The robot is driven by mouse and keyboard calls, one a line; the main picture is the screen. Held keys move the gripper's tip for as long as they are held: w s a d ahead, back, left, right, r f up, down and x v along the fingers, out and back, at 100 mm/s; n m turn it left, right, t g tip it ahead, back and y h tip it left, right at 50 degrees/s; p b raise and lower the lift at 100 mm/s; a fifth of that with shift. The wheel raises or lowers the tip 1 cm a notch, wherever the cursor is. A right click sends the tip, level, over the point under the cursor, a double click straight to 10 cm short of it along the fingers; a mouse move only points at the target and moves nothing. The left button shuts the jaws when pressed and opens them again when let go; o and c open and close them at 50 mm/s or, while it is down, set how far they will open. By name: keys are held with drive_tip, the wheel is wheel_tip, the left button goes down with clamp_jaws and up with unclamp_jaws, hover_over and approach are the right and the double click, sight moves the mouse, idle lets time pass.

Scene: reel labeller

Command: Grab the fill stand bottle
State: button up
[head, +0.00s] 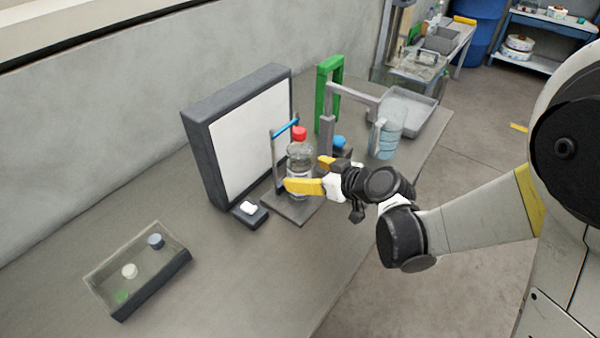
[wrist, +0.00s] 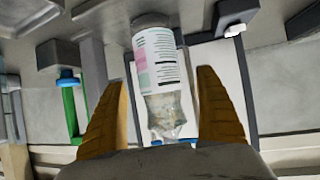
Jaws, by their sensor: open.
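A clear bottle (head: 300,152) with a red cap (head: 299,133) stands upright on the grey base plate (head: 297,212) of a small stand with a blue crossbar (head: 285,128). My gripper (head: 307,174) is open, with its yellow fingers on either side of the bottle's body. In the wrist view, which is upside down, the bottle (wrist: 158,60) with its printed label lies between my two fingers (wrist: 164,75). Gaps show on both sides there, so the fingers look clear of it. The cap is not visible in the wrist view.
A dark-framed white panel (head: 245,140) stands close behind the bottle. A green stand (head: 328,95) with a grey arm and a blue-tinted jug (head: 385,137) are to the right. A shallow tray (head: 150,290) with caps lies front left. The front-middle bench is clear.

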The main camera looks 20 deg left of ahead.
sight(300, 170)
drive_tip(key=b+x, duration=0.1)
drive_tip(key=x, duration=0.2)
drive_tip(key=shift+w+a+f, duration=0.15)
drive_tip(key=c, duration=1.5)
